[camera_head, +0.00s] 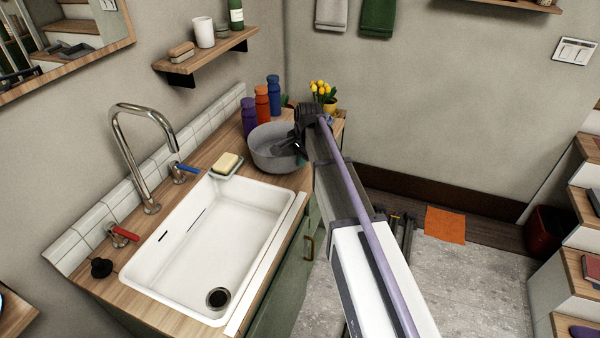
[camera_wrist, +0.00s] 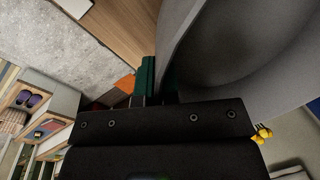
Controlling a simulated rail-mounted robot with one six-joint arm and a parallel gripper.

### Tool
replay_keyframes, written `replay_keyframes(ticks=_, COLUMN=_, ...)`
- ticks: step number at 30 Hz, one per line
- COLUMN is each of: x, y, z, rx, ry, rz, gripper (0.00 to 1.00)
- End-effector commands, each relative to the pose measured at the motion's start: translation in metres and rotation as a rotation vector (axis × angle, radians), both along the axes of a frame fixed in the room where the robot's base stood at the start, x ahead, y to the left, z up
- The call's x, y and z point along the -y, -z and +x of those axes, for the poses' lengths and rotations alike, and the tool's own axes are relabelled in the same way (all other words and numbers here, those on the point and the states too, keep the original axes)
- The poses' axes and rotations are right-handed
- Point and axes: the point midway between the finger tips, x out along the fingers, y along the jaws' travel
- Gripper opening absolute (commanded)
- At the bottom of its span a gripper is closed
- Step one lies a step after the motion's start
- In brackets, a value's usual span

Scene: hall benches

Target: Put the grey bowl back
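The grey bowl (camera_head: 268,149) is at the far end of the wooden counter, beyond the sink, by the right edge. In the wrist view the bowl (camera_wrist: 240,60) fills the upper right, very close, its wall reaching down to the gripper body. My gripper (camera_head: 299,148) is at the bowl's right rim, dark fingers over or against the wall. In the wrist view my gripper (camera_wrist: 163,98) shows mainly as a black bar. The fingertips are mostly hidden, so I cannot tell whether they are closed on the rim. I cannot tell if the bowl touches the counter.
Purple (camera_head: 249,116), orange (camera_head: 262,103) and blue (camera_head: 273,95) bottles stand close behind the bowl. A soap dish (camera_head: 226,165) lies between bowl and sink (camera_head: 212,245). Yellow flowers (camera_head: 323,91) stand beyond my gripper. A wall shelf (camera_head: 207,57) hangs above the counter. The sink is empty.

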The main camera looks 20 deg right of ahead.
Motion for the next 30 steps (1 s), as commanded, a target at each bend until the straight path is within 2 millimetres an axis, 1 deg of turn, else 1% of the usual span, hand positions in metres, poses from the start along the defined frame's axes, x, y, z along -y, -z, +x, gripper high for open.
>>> replay_keyframes(ticks=1, x=0.0, y=0.019, z=0.0, rx=0.0, ry=0.0, rz=0.0, gripper=0.0)
replay_keyframes(ticks=3, x=0.0, y=0.032, z=0.0, rx=0.0, ry=0.0, rz=0.0, gripper=0.0)
replay_keyframes(ticks=4, x=0.0, y=0.035, z=0.0, rx=0.0, ry=0.0, rz=0.0, gripper=0.0)
replay_keyframes(ticks=10, x=0.0, y=0.029, z=0.0, rx=0.0, ry=0.0, rz=0.0, gripper=0.0)
replay_keyframes(ticks=15, x=0.0, y=0.035, z=0.0, rx=0.0, ry=0.0, rz=0.0, gripper=0.0)
replay_keyframes(ticks=16, x=0.0, y=0.033, z=0.0, rx=0.0, ry=0.0, rz=0.0, gripper=0.06)
replay_keyframes(ticks=23, x=0.0, y=0.033, z=0.0, rx=0.0, ry=0.0, rz=0.0, gripper=0.28)
replay_keyframes(ticks=30, x=0.0, y=0.032, z=0.0, rx=0.0, ry=0.0, rz=0.0, gripper=0.28)
